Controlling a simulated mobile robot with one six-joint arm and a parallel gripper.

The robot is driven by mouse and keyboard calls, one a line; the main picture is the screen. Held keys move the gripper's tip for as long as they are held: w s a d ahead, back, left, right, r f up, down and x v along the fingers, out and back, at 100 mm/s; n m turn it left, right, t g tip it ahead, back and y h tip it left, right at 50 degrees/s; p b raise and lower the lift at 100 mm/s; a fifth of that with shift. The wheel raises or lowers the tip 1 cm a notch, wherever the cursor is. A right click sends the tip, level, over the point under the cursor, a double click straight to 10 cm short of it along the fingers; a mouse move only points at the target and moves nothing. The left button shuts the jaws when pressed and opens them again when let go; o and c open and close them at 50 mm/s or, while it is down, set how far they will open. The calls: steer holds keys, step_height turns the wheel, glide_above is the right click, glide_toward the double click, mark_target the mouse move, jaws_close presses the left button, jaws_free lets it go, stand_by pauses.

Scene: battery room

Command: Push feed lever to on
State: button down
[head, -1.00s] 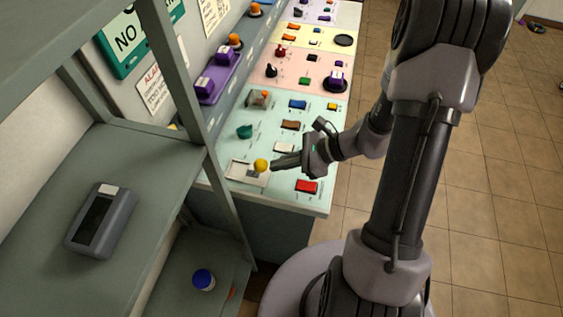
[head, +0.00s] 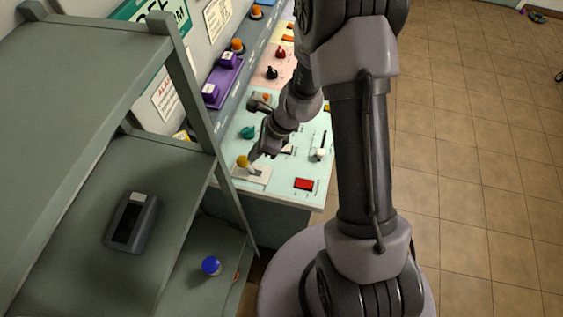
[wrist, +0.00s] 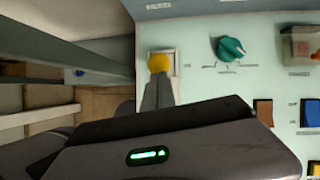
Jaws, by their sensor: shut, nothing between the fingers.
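A lever with a yellow ball knob (head: 243,162) stands on a pale plate (head: 262,180) at the near left corner of the mint-green panel. It leans to the left of its plate. In the wrist view the yellow knob (wrist: 158,62) shows just beyond the fingertips. My gripper (head: 254,156) is shut and empty, right beside the knob; its fingers (wrist: 157,88) also show in the wrist view. They seem to touch the knob or nearly so. The lever's shaft is mostly hidden, and its labels are too small to read.

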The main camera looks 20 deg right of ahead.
steer(key=shift+w+a, duration=0.5)
steer(key=shift+a, duration=0.2)
stand_by(0.3)
steer(key=w+a+r+p+v, duration=0.1)
steer(key=p+v, duration=0.4)
steer(key=v, duration=0.7)
steer(key=shift+d+r, duration=0.25)
steer(key=shift+r, duration=0.05)
steer(key=shift+w, duration=0.1)
